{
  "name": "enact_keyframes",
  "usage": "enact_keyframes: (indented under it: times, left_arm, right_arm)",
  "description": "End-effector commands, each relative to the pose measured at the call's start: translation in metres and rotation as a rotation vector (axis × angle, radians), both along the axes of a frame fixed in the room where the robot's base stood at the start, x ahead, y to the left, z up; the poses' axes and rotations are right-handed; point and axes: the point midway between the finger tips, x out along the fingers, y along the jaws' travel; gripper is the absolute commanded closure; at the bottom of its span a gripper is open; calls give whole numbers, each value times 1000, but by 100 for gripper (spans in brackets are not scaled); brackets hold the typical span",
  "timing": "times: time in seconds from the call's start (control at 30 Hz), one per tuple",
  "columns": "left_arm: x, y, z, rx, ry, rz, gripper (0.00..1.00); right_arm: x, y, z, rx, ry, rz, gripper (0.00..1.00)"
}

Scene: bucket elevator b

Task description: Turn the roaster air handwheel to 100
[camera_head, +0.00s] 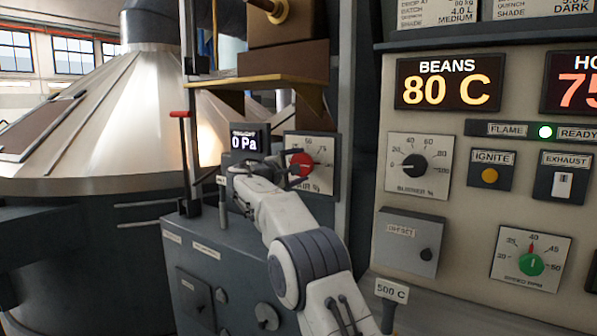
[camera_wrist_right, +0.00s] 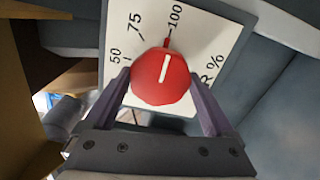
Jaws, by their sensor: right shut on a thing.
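The roaster air handwheel is a red round knob (camera_wrist_right: 161,78) with a white line, on a white dial plate (camera_wrist_right: 205,40) in the right wrist view. Its red pointer is at or very near the 100 mark. In the head view the red knob (camera_head: 300,163) sits on its white plate (camera_head: 325,150), partly hidden by my gripper. My right gripper (camera_wrist_right: 162,85) is shut on the knob, one finger on each side; it also shows in the head view (camera_head: 288,165). My left gripper is not in view.
A small display (camera_head: 246,142) reading 0 Pa is left of the dial. A red-topped lever (camera_head: 180,115) stands further left. The control panel (camera_head: 470,210) with the burner knob (camera_head: 412,165) and a green drum-speed knob (camera_head: 531,264) is on the right. A brown box and ledge (camera_head: 262,82) are above.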

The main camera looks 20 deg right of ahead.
Motion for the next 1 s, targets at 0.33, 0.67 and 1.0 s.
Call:
enact_keyframes:
  times: [0.33,0.67,1.0]
  left_arm:
    - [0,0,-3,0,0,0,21]
    - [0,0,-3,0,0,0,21]
    - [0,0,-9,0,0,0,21]
  right_arm:
    - [0,0,-2,27,-29,-3,67]
    - [-1,0,-2,28,-29,-4,0]
    - [-5,8,-3,24,-28,0,0]
